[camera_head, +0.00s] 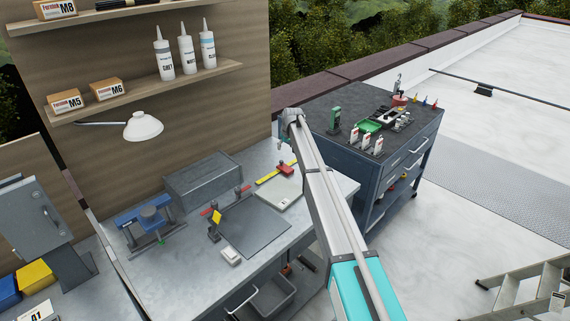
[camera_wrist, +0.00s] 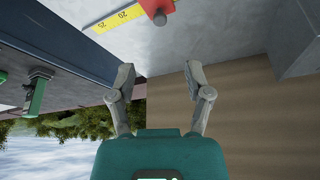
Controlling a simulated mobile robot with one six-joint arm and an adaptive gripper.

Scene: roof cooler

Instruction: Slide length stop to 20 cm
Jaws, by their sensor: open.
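The length stop is a red block (camera_head: 285,168) on a yellow ruler (camera_head: 266,181) on the grey workbench. In the wrist view the red stop (camera_wrist: 157,8) is cut by the top edge, with a dark knob at its lower end. The yellow ruler (camera_wrist: 112,20) there shows the marks 20 and 25, and 20 is nearer the stop. The exact reading at the stop is unclear. My gripper (camera_wrist: 158,70) is open and empty, apart from the stop. In the head view its end is small and partly hidden by my arm.
A white plate (camera_head: 279,192) and a dark mat (camera_head: 254,226) lie in front of the ruler. A grey box (camera_head: 203,178) stands to the left against the wooden wall (camera_head: 170,125). A dark tool cabinet (camera_head: 365,170) stands to the right. A shelf (camera_head: 150,92) hangs above.

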